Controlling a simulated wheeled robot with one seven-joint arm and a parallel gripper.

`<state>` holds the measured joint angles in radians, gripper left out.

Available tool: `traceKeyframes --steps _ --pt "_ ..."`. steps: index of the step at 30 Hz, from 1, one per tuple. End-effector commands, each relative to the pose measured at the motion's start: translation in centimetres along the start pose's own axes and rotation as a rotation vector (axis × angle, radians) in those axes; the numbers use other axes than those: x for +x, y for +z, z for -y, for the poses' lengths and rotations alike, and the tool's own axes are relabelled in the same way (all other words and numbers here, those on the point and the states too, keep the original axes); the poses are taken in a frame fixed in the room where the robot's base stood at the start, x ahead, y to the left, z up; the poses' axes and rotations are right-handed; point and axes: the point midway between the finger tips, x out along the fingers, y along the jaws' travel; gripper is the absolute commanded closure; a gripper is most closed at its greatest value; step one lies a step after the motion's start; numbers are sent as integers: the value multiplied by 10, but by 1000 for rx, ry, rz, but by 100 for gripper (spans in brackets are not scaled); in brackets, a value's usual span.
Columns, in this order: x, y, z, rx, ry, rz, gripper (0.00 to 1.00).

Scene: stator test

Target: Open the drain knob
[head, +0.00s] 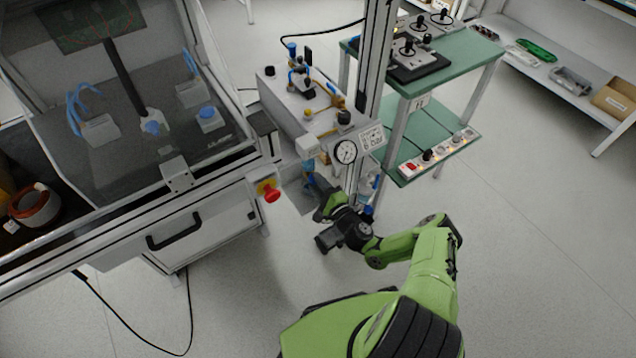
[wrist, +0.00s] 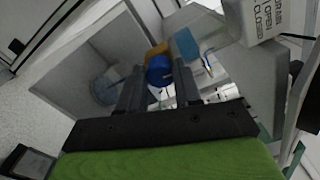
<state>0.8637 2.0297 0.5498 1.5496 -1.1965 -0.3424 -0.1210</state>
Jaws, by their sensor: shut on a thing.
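The drain knob (wrist: 158,70) is a round blue knob in the wrist view, between the tips of my gripper's two dark fingers. My gripper (wrist: 158,80) is shut on it. In the head view my gripper (head: 312,183) reaches in under the pressure gauge, beside the light blue filter part (head: 309,167), and the knob itself is hard to make out there. A label with the words OPEN and CLO (wrist: 268,22) shows on a white block at the upper right of the wrist view.
The round gauge (head: 346,152) and a white label plate (head: 371,138) sit just above my gripper. A red emergency button (head: 271,194) sticks out to the left. A metal upright post (head: 374,65) and a green shelf cart (head: 436,155) stand close on the right.

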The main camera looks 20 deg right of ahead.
Motion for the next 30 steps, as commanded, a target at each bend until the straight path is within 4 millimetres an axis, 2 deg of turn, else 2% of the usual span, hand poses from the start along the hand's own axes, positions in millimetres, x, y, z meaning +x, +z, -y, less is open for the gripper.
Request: traceKeyframes --steps 9,25,26,30 --pt "-1 0 -2 -114 4 0 97" --pt "-1 0 -3 -136 5 0 97" --pt "-1 0 -3 -136 5 0 64" --pt "-1 0 -2 -135 4 0 42"
